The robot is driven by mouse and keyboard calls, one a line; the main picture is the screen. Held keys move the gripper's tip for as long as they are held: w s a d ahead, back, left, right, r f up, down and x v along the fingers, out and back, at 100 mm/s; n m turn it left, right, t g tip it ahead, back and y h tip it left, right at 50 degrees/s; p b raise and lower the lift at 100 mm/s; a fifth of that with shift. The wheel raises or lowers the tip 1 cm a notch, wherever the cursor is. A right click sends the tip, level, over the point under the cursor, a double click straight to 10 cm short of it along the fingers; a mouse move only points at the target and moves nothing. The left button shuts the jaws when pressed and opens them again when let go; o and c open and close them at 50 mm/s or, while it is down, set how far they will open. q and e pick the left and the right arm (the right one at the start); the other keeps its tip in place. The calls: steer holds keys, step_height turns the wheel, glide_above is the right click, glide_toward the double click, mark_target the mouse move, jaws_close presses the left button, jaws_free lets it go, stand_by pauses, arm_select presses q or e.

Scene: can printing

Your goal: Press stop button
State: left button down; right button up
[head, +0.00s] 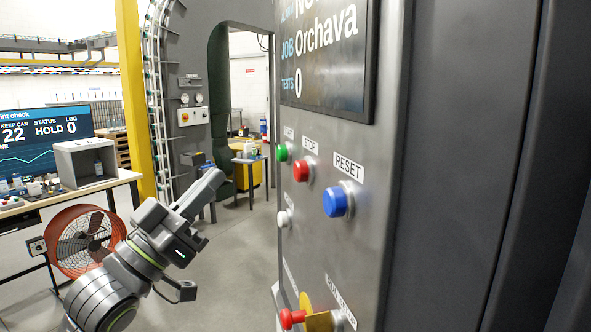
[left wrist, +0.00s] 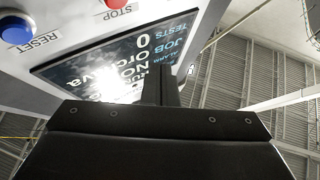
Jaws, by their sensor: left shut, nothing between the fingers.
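The red stop button (head: 301,170) sits on the grey machine panel under a STOP label, between a green button (head: 282,153) and a blue RESET button (head: 336,202). My left gripper (head: 215,180) is shut and empty, to the left of the panel and apart from the buttons. In the left wrist view the closed fingers (left wrist: 160,85) point toward the panel's screen. The red button (left wrist: 116,3) is cut by the top edge there, and the blue button (left wrist: 16,30) shows at upper left. My right gripper is not in view.
A display (head: 335,50) is above the buttons. A white button (head: 285,218) and a red knob (head: 291,318) on yellow are lower on the panel. A red fan (head: 84,240) and a workbench with a monitor (head: 45,140) stand at left. The floor between is open.

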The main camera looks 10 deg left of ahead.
mark_target(304, 171)
arm_select(q)
steer(key=w+d+b, duration=0.3)
steer(key=d+b, duration=0.2)
steer(key=d, duration=0.3)
steer(key=shift+w, duration=0.4)
steer(key=shift+d, duration=0.15)
stand_by(1.9)
steer(key=shift+w+d, duration=0.15)
steer(key=shift+d, duration=0.1)
